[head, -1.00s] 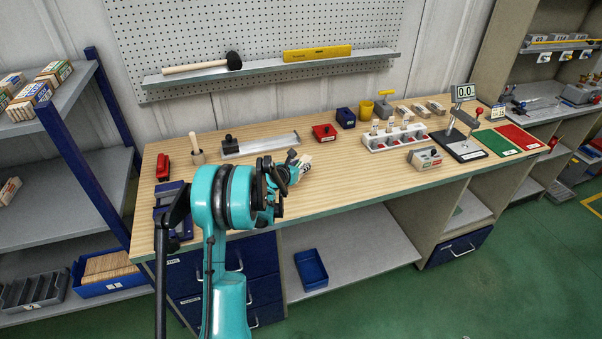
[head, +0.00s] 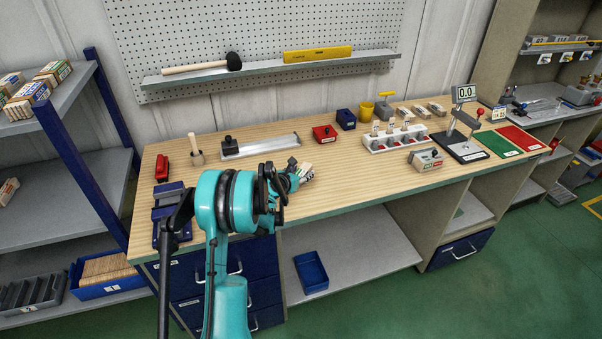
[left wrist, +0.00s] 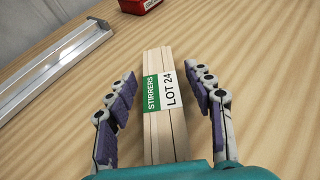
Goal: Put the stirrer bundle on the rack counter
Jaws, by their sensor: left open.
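The stirrer bundle (left wrist: 158,62) is a bunch of pale wooden sticks with a green and white "STIRRERS LOT 24" label. It appears to lie on the wooden bench top. In the head view the bundle (head: 307,171) shows only in part, beyond my left gripper (head: 290,175). In the left wrist view my left gripper (left wrist: 160,76) is open, with one purple-padded finger on each side of the bundle and a gap to each side. The near end of the bundle is hidden by my gripper body. My right gripper is not in view. I cannot tell which surface is the rack counter.
A blue-posted shelf unit (head: 70,158) stands at left with wooden bundles on top. A grey counter (head: 541,92) stands at far right under a shelf. On the bench are a metal tray (head: 262,146), a red bin (head: 324,132) and a white holder (head: 388,143). Bare bench lies around the bundle.

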